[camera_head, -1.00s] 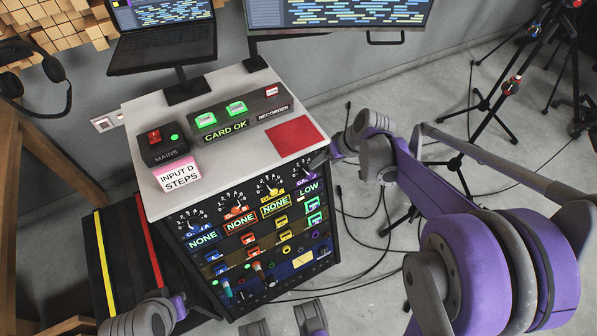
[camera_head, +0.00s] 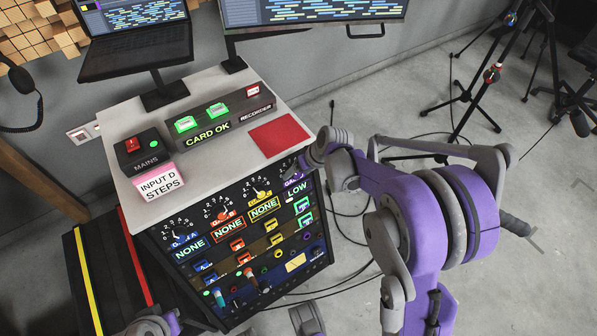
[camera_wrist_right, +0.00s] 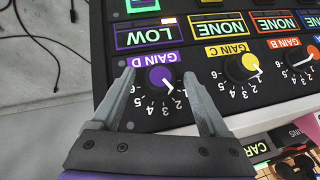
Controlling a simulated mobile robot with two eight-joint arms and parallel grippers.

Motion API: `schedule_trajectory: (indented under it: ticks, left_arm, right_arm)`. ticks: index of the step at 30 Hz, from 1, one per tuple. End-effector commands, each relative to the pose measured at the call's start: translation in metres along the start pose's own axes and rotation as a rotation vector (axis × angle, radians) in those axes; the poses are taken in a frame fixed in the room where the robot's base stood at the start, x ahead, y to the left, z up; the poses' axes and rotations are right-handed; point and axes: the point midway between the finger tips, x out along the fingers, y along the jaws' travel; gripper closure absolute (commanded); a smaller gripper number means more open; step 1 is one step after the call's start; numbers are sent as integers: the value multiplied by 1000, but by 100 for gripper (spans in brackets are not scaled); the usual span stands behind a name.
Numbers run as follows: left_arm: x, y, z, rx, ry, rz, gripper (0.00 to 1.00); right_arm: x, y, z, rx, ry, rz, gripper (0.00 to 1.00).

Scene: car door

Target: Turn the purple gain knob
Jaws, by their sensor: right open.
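The purple gain knob (camera_wrist_right: 162,77) sits on the dark panel below its purple GAIN D label in the right wrist view, which shows the panel upside down. Its white pointer is aimed near the low numbers of the scale, around 1 to 2. The purple display (camera_wrist_right: 147,36) above it reads LOW. My right gripper (camera_wrist_right: 166,82) is open, with one finger on each side of the knob; I cannot tell whether they touch it. In the head view my right gripper (camera_head: 304,165) is at the panel's upper right corner and largely hides the knob. My left gripper is not visible.
The yellow gain knob (camera_wrist_right: 241,67) is close beside one finger, with red GAIN B beyond. Their displays read NONE. The console top (camera_head: 225,92) holds a MAINS box (camera_head: 140,152), a pink INPUT D STEPS block (camera_head: 160,183), a recorder and a red square. Tripods and cables lie right.

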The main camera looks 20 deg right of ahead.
Motion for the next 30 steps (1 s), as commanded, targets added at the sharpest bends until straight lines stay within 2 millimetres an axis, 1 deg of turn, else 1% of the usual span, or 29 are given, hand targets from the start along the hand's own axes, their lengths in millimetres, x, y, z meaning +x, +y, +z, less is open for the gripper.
schedule_trajectory:
  ticks: [1, 2, 6, 14, 23, 30]
  left_arm:
    - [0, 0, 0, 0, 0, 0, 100]
    - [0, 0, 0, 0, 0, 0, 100]
    - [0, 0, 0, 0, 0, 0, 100]
    - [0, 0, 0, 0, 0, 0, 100]
    - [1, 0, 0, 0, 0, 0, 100]
    - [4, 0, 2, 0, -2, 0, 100]
  right_arm:
    - [0, 0, 0, 0, 0, 0, 22]
    - [0, 0, 0, 0, 0, 0, 27]
    - [0, 0, 0, 0, 0, 0, 52]
    - [0, 0, 0, 0, 0, 0, 99]
    - [0, 1, 0, 22, -1, -23, 100]
    - [0, 4, 0, 109, 0, -117, 100]
